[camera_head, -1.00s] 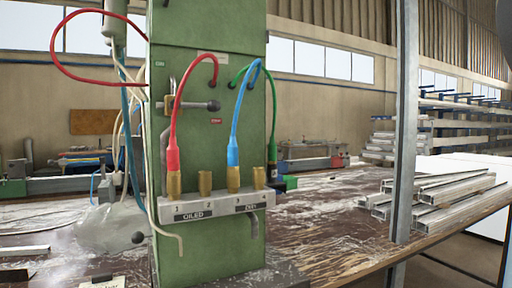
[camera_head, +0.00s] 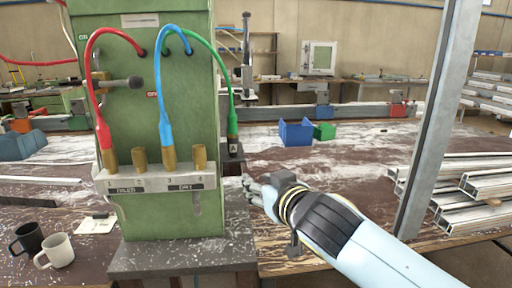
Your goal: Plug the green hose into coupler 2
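The green hose (camera_head: 222,76) arcs from the green machine (camera_head: 120,100) to its right side. Its dark end (camera_head: 233,145) sits at a holder marked A. Coupler 2 (camera_head: 139,159) is an empty brass stub on the grey front block. The red hose (camera_head: 96,85) ends in coupler 1 (camera_head: 110,160). The blue hose (camera_head: 162,95) ends in coupler 3 (camera_head: 170,160). Another brass coupler (camera_head: 200,158) to the right is empty. My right gripper (camera_head: 256,194) is below and right of the green hose's end, apart from it; its fingers look parted and empty. My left gripper is not in view.
A black mug (camera_head: 27,240) and a white mug (camera_head: 57,252) stand at front left. A grey post (camera_head: 436,130) rises at right beside stacked metal profiles (camera_head: 480,180). A knobbed lever (camera_head: 128,83) juts from the machine.

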